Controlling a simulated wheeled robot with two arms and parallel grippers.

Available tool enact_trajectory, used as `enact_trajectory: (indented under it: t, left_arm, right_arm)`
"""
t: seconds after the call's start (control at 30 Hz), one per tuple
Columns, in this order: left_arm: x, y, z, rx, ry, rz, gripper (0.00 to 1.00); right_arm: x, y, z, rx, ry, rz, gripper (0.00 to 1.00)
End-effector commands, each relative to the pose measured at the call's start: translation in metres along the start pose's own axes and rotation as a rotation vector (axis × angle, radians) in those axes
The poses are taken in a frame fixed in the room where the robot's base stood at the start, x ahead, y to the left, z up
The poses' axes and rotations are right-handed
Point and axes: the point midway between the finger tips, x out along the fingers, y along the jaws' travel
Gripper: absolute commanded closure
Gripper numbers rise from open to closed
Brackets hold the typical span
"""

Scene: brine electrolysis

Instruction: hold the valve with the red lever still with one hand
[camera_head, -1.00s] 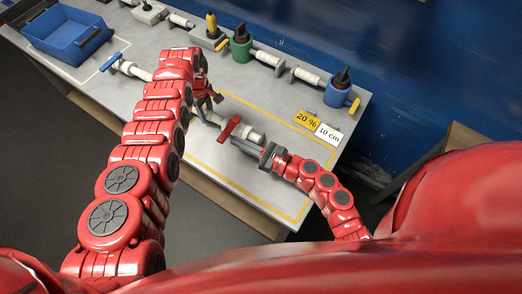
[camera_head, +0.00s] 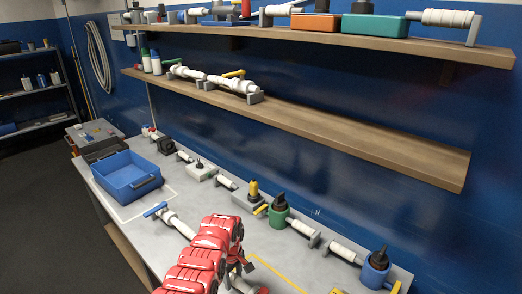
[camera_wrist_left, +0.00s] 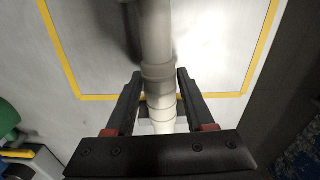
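The valve with the red lever is mostly out of the head view; a small red bit at the bottom edge (camera_head: 262,291) may be its lever. My left gripper (camera_head: 238,266) is low in the head view, partly hidden by my red arm. In the left wrist view, my left gripper (camera_wrist_left: 160,80) has its two dark fingers on either side of a pale pipe piece (camera_wrist_left: 157,40) with a collar. The gaps are very narrow, and I cannot tell if the fingers touch it. No red lever shows there. My right gripper is out of view.
A blue bin (camera_head: 128,177) stands at the table's left. A blue-levered pipe (camera_head: 175,221) lies near my arm. Several fittings line the back, including a green one (camera_head: 279,212) and a blue one (camera_head: 375,270). Two wooden shelves (camera_head: 330,130) hang above. Yellow tape (camera_wrist_left: 88,97) marks the table.

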Motion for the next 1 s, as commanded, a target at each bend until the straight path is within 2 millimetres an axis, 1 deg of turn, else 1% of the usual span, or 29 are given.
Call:
enact_trajectory:
  t: [0.03, 0.1, 0.4, 0.57, 0.67, 0.77, 0.93, 1.0]
  left_arm:
    - [0.0, 0.0, 0.0, 0.0, 0.0, 0.0, 0.36]
    - [0.0, 0.0, 0.0, 0.0, 0.0, 0.0, 0.24]
    - [0.0, 0.0, 0.0, 0.0, 0.0, 0.0, 0.24]
    - [-0.006, 0.001, 0.0, 0.003, 0.0, -0.001, 0.24]
    - [-0.015, 0.001, -0.001, 0.002, 0.002, 0.001, 0.24]
    - [-0.028, 0.001, -0.001, -0.002, 0.0, 0.005, 0.24]
    - [-0.061, 0.001, 0.0, 0.0, 0.0, 0.004, 0.24]
    - [-0.078, 0.003, -0.001, 0.0, 0.003, 0.008, 0.24]
  right_arm:
    - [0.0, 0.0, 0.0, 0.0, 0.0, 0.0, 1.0]
    - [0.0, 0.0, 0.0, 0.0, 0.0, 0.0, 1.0]
    - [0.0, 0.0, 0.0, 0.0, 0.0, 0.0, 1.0]
    - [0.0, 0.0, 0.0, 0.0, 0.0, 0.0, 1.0]
    - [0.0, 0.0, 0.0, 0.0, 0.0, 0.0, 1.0]
    - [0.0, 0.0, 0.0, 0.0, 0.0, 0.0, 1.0]
    - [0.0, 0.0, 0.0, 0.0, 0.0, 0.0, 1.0]
    - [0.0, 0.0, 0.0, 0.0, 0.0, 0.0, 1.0]
